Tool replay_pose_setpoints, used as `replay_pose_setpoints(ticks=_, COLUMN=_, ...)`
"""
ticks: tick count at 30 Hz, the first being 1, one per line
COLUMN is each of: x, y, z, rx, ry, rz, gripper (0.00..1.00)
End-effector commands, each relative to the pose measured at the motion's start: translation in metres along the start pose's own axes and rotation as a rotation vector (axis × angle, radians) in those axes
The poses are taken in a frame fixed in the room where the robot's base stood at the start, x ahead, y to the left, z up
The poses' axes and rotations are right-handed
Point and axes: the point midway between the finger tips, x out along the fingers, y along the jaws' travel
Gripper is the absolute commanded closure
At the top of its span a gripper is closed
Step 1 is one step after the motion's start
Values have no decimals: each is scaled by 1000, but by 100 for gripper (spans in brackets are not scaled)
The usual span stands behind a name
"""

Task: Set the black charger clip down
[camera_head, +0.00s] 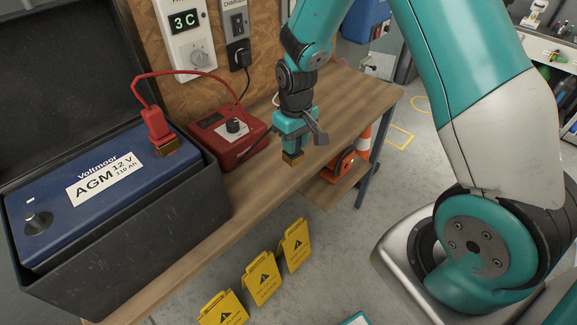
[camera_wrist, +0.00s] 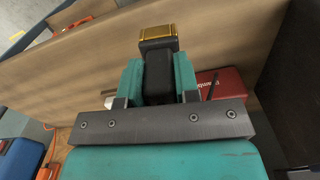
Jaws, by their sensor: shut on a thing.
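My gripper (camera_wrist: 159,90) is shut on the black charger clip (camera_wrist: 158,70), whose brass-coloured jaw end (camera_wrist: 158,36) sticks out past the teal fingers. In the head view my gripper (camera_head: 293,135) hangs above the front part of the wooden bench (camera_head: 345,100), with the brass tip of the clip (camera_head: 293,158) pointing down. A dark lead appears to run from the clip towards the red charger (camera_head: 228,138). I cannot tell the gap between the tip and the bench. A red clip (camera_head: 157,127) sits on the blue battery (camera_head: 95,185) at left.
The battery stands in an open black case (camera_head: 150,235) with its lid up. A panel with a "3 C" display (camera_head: 186,22) and a plugged socket (camera_head: 238,54) are on the back wall. Bench right of the charger looks clear.

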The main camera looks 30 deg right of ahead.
Motion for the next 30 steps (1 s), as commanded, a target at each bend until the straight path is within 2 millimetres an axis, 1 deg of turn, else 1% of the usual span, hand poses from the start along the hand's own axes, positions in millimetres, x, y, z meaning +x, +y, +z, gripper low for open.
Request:
replay_pose_setpoints(ticks=1, x=-4, y=-7, z=-9, rx=-110, ry=10, rz=1, gripper=96)
replay_pose_setpoints(ticks=2, x=-10, y=-10, z=-13, rx=-189, ry=11, rz=2, gripper=96)
replay_pose_setpoints(ticks=5, x=-32, y=-24, z=-25, rx=-495, ry=12, rz=4, gripper=96)
replay_pose_setpoints(ticks=6, x=-43, y=-31, z=-29, rx=-625, ry=13, rz=5, gripper=96)
replay_pose_setpoints(ticks=9, x=-69, y=-48, z=-34, rx=-942, ry=11, rz=6, gripper=96)
replay_pose_setpoints(ticks=12, x=-95, y=-64, z=-36, rx=-1223, ry=10, rz=7, gripper=96)
replay_pose_setpoints(ticks=15, x=-115, y=-77, z=-34, rx=-1443, ry=7, rz=6, gripper=96)
replay_pose_setpoints(ticks=19, x=-132, y=-88, z=-31, rx=-1621, ry=4, rz=4, gripper=96)
replay_pose_setpoints(ticks=21, x=-134, y=-90, z=-30, rx=-1668, ry=2, rz=1, gripper=96)
replay_pose_setpoints(ticks=23, x=-130, y=-92, z=-30, rx=-1689, ry=-1, rz=-1, gripper=96)
replay_pose_setpoints(ticks=26, x=-110, y=-92, z=-29, rx=-1695, ry=-5, rz=-5, gripper=96)
replay_pose_setpoints(ticks=30, x=-70, y=-92, z=-28, rx=-1693, ry=-6, rz=-6, gripper=96)
